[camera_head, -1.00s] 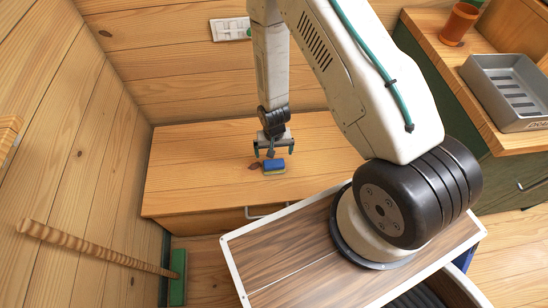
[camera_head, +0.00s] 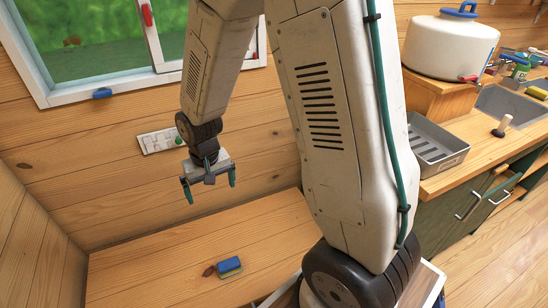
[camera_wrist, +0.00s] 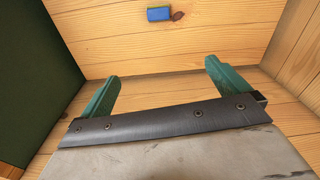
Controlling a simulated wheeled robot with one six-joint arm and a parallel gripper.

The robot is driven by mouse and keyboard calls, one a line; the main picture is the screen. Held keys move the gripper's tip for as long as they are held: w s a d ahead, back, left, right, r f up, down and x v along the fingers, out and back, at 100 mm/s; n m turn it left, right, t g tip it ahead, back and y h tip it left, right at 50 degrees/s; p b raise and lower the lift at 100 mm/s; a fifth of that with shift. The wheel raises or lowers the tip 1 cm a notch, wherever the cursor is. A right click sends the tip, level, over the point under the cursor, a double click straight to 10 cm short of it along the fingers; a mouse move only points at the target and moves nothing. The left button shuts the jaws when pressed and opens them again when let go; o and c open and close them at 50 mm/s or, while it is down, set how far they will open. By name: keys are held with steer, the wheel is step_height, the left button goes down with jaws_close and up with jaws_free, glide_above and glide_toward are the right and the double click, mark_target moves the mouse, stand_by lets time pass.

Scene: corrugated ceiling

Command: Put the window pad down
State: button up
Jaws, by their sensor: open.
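My gripper (camera_head: 210,192) is open and empty, well above the bench and apart from the pad. In the wrist view its two green fingers (camera_wrist: 162,82) are spread wide with nothing between them.
A window (camera_head: 100,50) with a blue piece on its sill is at the upper left. A white switch panel (camera_head: 158,141) is on the wall behind my gripper. A grey tray (camera_head: 435,145) and a white tank (camera_head: 450,45) stand on the right counter. The bench around the pad is clear.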

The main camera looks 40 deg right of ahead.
steer(key=s+d+r, duration=0.1)
steer(key=s+r, duration=0.7)
steer(key=r, duration=0.7)
steer(key=s+r+n, duration=0.1)
steer(key=s+r, duration=0.3)
steer(key=s, duration=0.3)
steer(key=s+d+r+n, duration=0.1)
steer(key=s+r, duration=0.3)
steer(key=s, duration=0.4)
steer(key=shift+t, duration=0.3)
steer(key=shift+d, duration=0.1)
